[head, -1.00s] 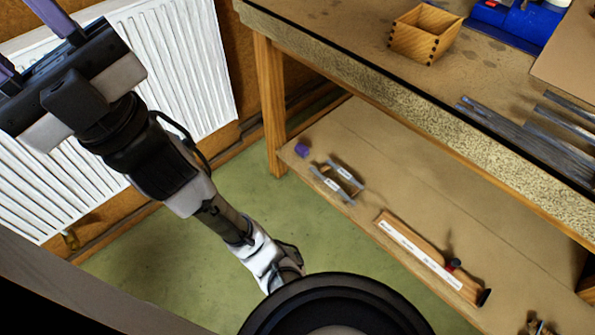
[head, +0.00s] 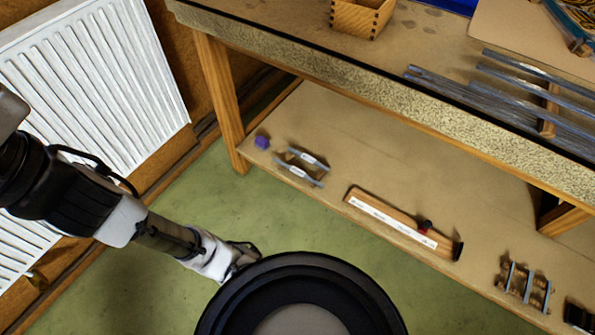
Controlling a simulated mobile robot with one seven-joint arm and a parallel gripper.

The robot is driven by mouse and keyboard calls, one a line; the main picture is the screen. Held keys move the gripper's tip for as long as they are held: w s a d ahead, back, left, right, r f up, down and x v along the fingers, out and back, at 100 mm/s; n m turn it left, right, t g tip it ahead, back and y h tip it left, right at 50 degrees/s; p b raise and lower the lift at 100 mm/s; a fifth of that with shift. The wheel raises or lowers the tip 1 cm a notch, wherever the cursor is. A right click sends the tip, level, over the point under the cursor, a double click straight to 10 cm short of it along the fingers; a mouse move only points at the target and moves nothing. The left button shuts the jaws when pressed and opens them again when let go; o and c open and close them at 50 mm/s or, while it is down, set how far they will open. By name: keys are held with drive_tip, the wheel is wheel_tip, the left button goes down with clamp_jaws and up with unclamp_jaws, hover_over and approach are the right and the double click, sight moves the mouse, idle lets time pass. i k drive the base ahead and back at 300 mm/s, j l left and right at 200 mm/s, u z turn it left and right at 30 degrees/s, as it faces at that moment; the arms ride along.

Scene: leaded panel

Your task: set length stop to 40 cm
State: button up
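The length stop is a wooden bar (head: 384,207) with a white scale strip (head: 391,221) along its front. It lies on the lower shelf of the workbench, slanting down to the right. A small red and black knob (head: 425,227) sits near its right end, and a dark block (head: 458,250) closes that end. The scale's marks are too small to read. My arm shows at the left, well away from the bar. My gripper's fingers are outside the picture.
The lower shelf (head: 330,120) also holds a purple block (head: 262,142), two metal pieces with white labels (head: 308,160) and a small metal rack (head: 525,287). On the bench top are a wooden box (head: 361,17) and several grey lead strips (head: 500,100). A white radiator (head: 110,90) stands behind my arm.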

sight(426, 224)
drive_tip(key=k+l+z, duration=0.55)
drive_tip(key=k+l, duration=0.2)
drive_tip(key=k, duration=0.05)
